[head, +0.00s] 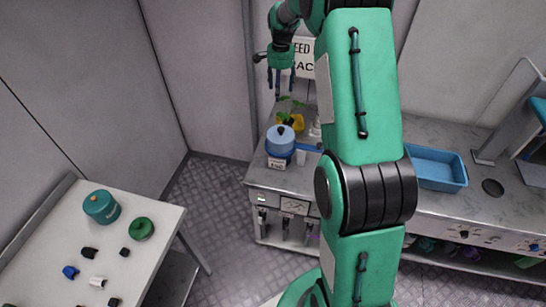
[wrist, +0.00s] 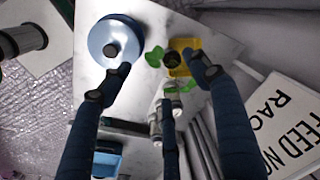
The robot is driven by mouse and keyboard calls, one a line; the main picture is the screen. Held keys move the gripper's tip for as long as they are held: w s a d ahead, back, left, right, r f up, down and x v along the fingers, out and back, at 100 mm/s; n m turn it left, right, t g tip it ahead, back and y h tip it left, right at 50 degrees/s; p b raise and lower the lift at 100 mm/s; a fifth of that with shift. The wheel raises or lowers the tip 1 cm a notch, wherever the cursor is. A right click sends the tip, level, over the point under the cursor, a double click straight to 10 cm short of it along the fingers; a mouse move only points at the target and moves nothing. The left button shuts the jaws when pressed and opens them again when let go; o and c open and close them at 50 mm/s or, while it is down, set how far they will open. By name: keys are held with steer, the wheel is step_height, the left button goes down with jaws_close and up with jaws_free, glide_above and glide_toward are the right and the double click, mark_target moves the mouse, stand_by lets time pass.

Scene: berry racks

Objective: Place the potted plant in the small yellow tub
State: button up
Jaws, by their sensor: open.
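The potted plant (head: 284,117) has green leaves and stands at the back left of the grey counter. The small yellow tub (head: 298,123) is right at it. In the wrist view the tub (wrist: 187,46) is near top centre, and the plant's dark round middle (wrist: 172,60) overlaps its lower left part, with leaves reaching out left and below. The plant appears in or over the tub; I cannot tell how it is seated, and its pot is hidden. My gripper (head: 281,88) is above them, fingers pointing down, open and empty. Its spread fingers (wrist: 162,78) also frame the wrist view.
A blue lidded pot (head: 281,141) stands close in front of the plant. A blue tray (head: 437,170) lies further right. A lettered sign (head: 304,58) is behind my gripper. A white table (head: 60,235) holds small items.

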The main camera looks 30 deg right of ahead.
steer(key=s+a+r+n+t, duration=0.2)
steer(key=s+a+r+n, duration=0.5)
steer(key=s+a+r, duration=1.2)
steer(key=s+a+n+t, duration=0.1)
steer(key=s+a+n, duration=0.2)
steer(key=s, duration=1)
steer(key=s+a+n+t, duration=0.1)
steer(key=s+a+n, duration=0.3)
steer(key=s, duration=0.9)
steer(key=a, duration=0.3)
steer(key=shift+a+r+t, duration=0.3)
steer(key=shift+a+t, duration=0.1)
steer(key=shift+f+b, duration=1.2)
steer(key=shift+b, duration=0.05)
step_height(320, 180, down, 12)
steer(key=b, duration=1.2)
